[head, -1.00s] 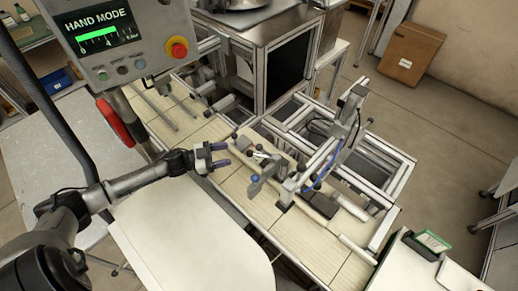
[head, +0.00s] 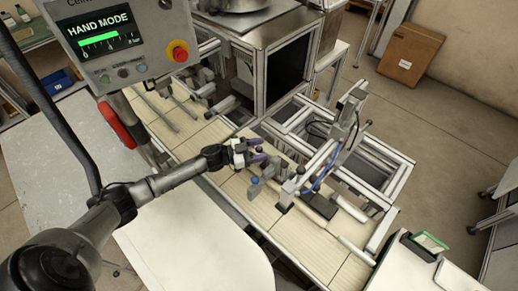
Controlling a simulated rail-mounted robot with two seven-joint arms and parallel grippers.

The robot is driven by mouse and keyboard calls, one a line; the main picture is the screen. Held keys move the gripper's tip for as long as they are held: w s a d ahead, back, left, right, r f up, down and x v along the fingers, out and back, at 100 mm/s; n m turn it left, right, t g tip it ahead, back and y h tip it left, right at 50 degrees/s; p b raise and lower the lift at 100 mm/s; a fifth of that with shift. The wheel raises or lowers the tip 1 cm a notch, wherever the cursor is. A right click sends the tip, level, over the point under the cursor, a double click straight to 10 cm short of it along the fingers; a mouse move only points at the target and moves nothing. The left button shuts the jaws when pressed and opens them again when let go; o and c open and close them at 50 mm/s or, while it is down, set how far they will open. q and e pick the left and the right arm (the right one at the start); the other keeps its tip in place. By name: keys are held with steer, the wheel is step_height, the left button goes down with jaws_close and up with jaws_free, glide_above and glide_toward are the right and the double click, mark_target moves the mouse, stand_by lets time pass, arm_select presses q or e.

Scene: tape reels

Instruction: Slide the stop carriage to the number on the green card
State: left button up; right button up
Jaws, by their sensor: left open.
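My left gripper (head: 259,153) is open over the slatted bench, its fingers pointing right. It is at the left end of the rail assembly, close to a grey block with a blue knob (head: 255,181), which looks like the stop carriage. I cannot tell whether the fingers touch anything there. The green card (head: 431,241) stands in a holder at the lower right; its number is too small to read. My right gripper is not in view.
A control panel (head: 105,40) reading "HAND MODE" hangs at the upper left. A metal frame arm with a blue hose (head: 325,165) rises right of the carriage. A pale table (head: 190,245) lies in front. A cardboard box (head: 409,54) stands on the floor behind.

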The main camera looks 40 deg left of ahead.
mark_target(270, 158)
arm_select(q)
jaws_close()
steer(key=shift+d+r, duration=0.1)
steer(key=shift+d, duration=0.1)
steer(key=d+p, duration=0.2)
steer(key=d, duration=0.2)
steer(key=shift+s+d+p, duration=0.1)
steer(key=shift+d+p, duration=0.05)
steer(key=shift+p, duration=0.2)
steer(key=shift+d, duration=0.3)
jaws_free()
